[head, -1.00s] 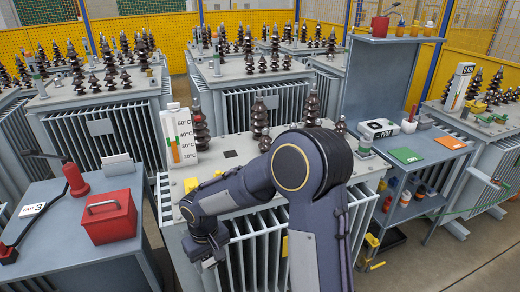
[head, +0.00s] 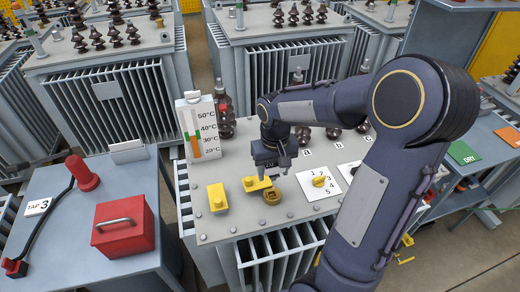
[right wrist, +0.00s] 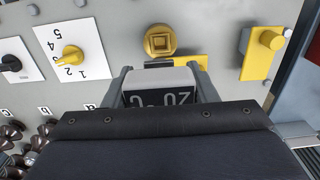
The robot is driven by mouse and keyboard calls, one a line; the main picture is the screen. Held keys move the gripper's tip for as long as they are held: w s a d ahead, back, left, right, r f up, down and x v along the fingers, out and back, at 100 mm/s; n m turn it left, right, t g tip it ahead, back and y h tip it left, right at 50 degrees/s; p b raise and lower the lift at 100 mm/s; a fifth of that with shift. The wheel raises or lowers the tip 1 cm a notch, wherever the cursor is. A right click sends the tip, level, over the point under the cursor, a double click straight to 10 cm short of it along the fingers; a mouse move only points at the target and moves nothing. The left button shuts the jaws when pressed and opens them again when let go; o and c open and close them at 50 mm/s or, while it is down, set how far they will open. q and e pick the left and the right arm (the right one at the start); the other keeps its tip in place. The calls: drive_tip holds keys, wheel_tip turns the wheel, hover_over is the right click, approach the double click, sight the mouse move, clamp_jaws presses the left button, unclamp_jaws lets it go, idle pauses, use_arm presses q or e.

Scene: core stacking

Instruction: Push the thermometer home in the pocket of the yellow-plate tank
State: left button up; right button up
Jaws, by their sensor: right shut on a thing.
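The yellow-plate tank (head: 207,174) is a grey finned tank in the middle of the head view. Its top carries a yellow plate (head: 257,184) and a brass fitting (head: 271,197) with a square recess, which also shows in the right wrist view (right wrist: 160,41). My right gripper (head: 271,165) is over the tank top, just behind the fitting. In the right wrist view my right gripper (right wrist: 161,84) is shut on a grey-white block with a dark lettered face, seemingly the thermometer (right wrist: 160,74). Its lower end is hidden, so I cannot tell whether it sits in a pocket.
A second yellow block (head: 217,197), a numbered dial (head: 319,182) and dark bushings (head: 333,131) stand on the tank top. A tall temperature board (head: 198,128) stands at its back left. A red box (head: 123,225) sits on the left bench.

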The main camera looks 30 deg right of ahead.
drive_tip(key=shift+w, duration=0.1)
drive_tip(key=shift+r, duration=0.1)
drive_tip(key=shift+f, duration=0.2)
drive_tip(key=shift+f+b, duration=2.35)
drive_tip(key=shift+f, duration=0.45)
drive_tip(key=shift+f+b, duration=1.05)
drive_tip(key=shift+f, duration=0.5)
drive_tip(key=o, duration=1.1)
